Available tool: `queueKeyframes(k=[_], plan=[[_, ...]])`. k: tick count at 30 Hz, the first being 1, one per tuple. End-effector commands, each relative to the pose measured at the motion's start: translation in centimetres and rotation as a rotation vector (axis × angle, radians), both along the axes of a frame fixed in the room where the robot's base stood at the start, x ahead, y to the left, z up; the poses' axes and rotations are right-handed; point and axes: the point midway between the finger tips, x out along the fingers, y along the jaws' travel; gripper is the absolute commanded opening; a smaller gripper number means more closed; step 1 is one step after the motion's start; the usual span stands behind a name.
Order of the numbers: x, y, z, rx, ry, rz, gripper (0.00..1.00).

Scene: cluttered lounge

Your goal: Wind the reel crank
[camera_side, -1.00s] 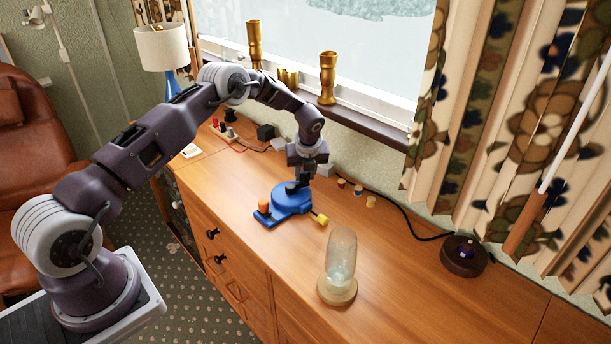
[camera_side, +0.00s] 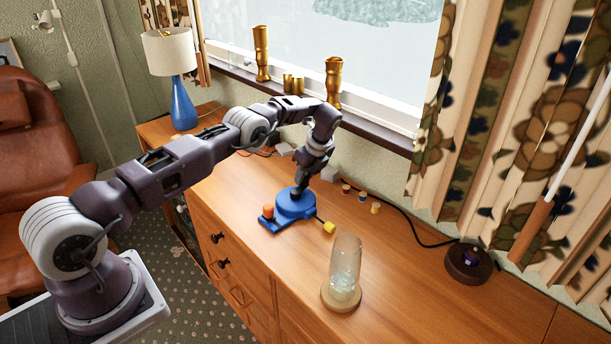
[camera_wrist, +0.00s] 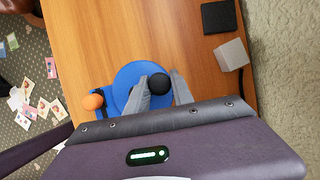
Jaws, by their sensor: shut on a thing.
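The blue reel (camera_side: 295,208) sits on the wooden sideboard, with a round drum on a flat base. An orange knob (camera_side: 268,210) stands at the base's left end; it also shows in the wrist view (camera_wrist: 93,101). A yellow block (camera_side: 329,228) is at the end of a short dark line from the reel's right side. My gripper (camera_side: 300,188) reaches down over the drum, tilted. In the wrist view its fingers are either side of the black crank knob (camera_wrist: 160,82) and shut on it. In the side view the gripper hides most of this knob.
A glass dome on a wooden base (camera_side: 343,272) stands front right of the reel. Small spools (camera_side: 361,196) lie behind it. A grey block (camera_wrist: 232,55) and a black block (camera_wrist: 218,17) are nearby.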

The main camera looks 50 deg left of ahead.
Motion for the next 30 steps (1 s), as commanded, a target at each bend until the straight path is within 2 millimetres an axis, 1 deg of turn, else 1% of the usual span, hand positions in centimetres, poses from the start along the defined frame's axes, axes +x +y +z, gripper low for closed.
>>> queueKeyframes(k=[13, 14, 15, 16, 17, 26, 29, 30], plan=[[0.0, 0.2, 0.1, 0.003, -0.002, 0.007, 0.00], [0.0, 0.2, 0.1, 0.003, -0.002, 0.007, 0.34], [0.0, 0.2, 0.1, 0.003, -0.002, 0.007, 0.42], [0.0, 0.2, 0.1, 0.002, -0.002, 0.007, 0.48], [0.0, 0.2, 0.1, 0.002, -0.002, 0.007, 0.50], [0.0, 0.0, 0.3, 0.001, 0.000, 0.006, 0.50], [0.1, -0.6, 1.8, 0.001, -0.002, 0.006, 0.50], [0.0, -1.0, 2.6, 0.001, -0.003, 0.005, 0.50]])
